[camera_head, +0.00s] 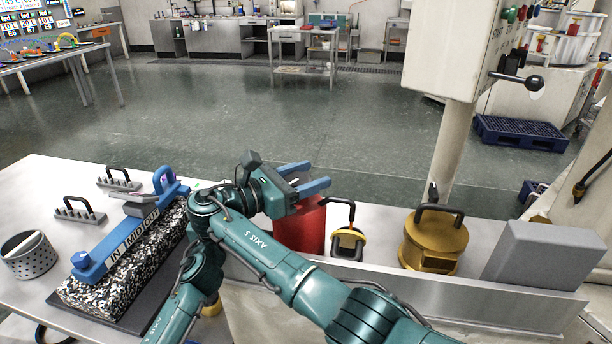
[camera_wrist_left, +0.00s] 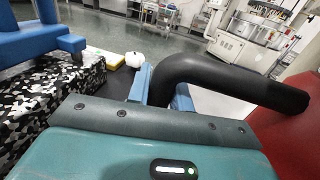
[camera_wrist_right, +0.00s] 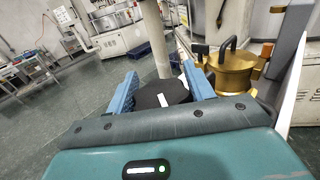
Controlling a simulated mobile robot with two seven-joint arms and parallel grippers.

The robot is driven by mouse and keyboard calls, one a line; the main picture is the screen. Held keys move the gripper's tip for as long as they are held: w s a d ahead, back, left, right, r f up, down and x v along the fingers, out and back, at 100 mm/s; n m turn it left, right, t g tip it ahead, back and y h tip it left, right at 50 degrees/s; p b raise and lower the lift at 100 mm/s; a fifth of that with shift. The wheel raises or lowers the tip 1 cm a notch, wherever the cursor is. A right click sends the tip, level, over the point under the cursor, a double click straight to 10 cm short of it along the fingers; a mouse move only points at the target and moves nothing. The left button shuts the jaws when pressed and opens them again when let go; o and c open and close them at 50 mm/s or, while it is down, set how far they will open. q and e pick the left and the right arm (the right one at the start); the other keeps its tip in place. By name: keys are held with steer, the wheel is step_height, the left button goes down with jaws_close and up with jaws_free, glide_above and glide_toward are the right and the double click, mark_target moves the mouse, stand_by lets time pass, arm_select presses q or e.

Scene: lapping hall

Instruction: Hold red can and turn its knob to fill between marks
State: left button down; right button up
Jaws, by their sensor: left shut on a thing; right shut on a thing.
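The red can (camera_head: 312,228) stands on the bench, partly hidden behind my right forearm in the head view. Its red side (camera_wrist_left: 293,135) and black tube handle (camera_wrist_left: 225,72) fill the right of the left wrist view. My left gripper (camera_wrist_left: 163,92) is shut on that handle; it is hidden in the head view. My right gripper (camera_head: 306,178) is above the can. In the right wrist view its blue fingers (camera_wrist_right: 160,88) are shut around the black round knob (camera_wrist_right: 163,94), which bears a white line. The can's fill marks and level are not visible.
Left of the can lies a blue bar (camera_head: 110,248) marked IN, MID, OUT on a speckled block (camera_head: 98,292). A perforated cup (camera_head: 28,256) stands far left. Right are a yellow-black handled piece (camera_head: 347,243), a brass pot (camera_head: 432,243) and a grey block (camera_head: 545,255).

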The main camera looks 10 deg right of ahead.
mark_target(306, 176)
stand_by(0.4)
steer(key=o, duration=1)
step_height(306, 176, up, 10)
stand_by(0.4)
